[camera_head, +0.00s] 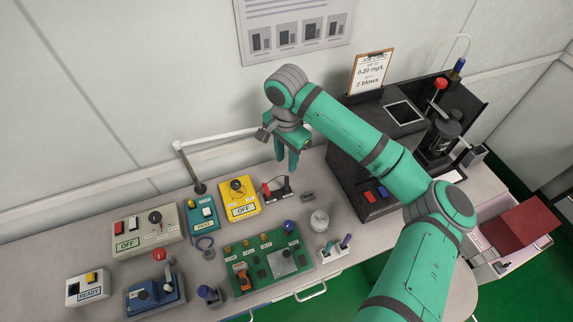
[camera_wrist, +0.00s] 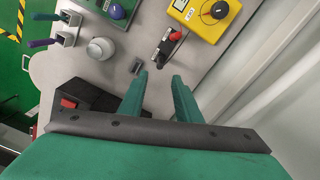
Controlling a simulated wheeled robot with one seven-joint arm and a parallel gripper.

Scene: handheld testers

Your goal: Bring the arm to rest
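My gripper (camera_head: 287,160) is at the end of my green arm, raised above the back of the bench, near the wall. In the wrist view my gripper (camera_wrist: 160,76) shows two green fingers apart with nothing between them. Below it lie a small black block with red and black plugs (camera_head: 277,189) and a small dark grey block (camera_head: 307,197). In the wrist view the plug block (camera_wrist: 168,46) is just beyond the fingertips.
A yellow tester (camera_head: 240,211) and a teal unit (camera_head: 203,226) stand left of my gripper. A green board (camera_head: 268,280) lies in front. A large dark machine (camera_head: 345,165) stands close on the right. A lamp arm (camera_head: 220,136) reaches toward my gripper along the wall.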

